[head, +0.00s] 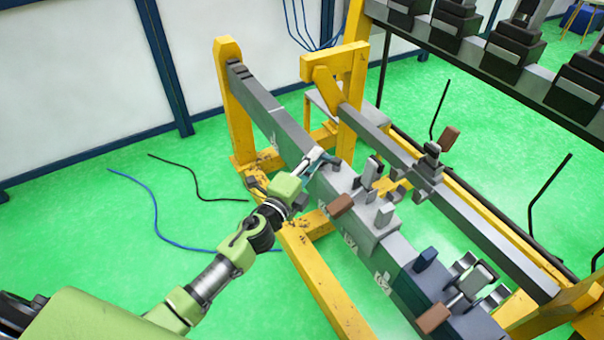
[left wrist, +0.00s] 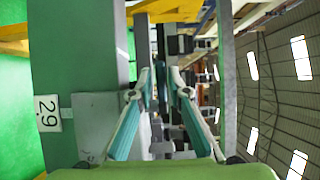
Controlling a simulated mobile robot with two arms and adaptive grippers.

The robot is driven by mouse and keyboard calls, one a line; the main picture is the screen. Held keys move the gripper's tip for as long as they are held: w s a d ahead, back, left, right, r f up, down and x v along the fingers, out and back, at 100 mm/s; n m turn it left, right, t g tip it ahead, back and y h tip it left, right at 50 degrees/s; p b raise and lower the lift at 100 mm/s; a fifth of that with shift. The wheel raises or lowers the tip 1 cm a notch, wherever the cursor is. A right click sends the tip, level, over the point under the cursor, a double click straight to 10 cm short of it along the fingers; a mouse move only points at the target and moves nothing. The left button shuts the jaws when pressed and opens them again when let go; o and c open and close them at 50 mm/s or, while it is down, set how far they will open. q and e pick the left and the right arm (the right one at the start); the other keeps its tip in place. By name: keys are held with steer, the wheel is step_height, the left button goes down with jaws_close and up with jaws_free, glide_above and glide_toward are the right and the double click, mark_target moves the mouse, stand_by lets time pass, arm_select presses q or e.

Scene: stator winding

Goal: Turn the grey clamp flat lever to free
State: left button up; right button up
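My left gripper (head: 318,162) reaches in from the left over the long grey beam (head: 258,108). Its tips are close to a small grey part (head: 333,163) on the beam's top; I cannot tell whether they touch. In the left wrist view the teal-padded fingers (left wrist: 160,80) lean towards each other with a narrow gap, and dark parts show in it. Several grey clamp parts stand along the beam, including a flat upright plate (head: 371,168) and a grey block (head: 384,216). Which one is the task's flat lever is not clear. My right gripper is not in view.
Brown-ended handles (head: 340,206) stick out from the beam's side. A yellow frame (head: 240,130) carries the beam. A second grey rail (head: 480,215) runs parallel at the right. A dark rack (head: 520,85) stands at the back right. The green floor at the left is mostly free, with cables.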

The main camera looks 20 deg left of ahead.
arm_select(q)
steer(key=s+a, duration=0.2)
steer(key=s, duration=0.7)
steer(key=shift+s, duration=0.25)
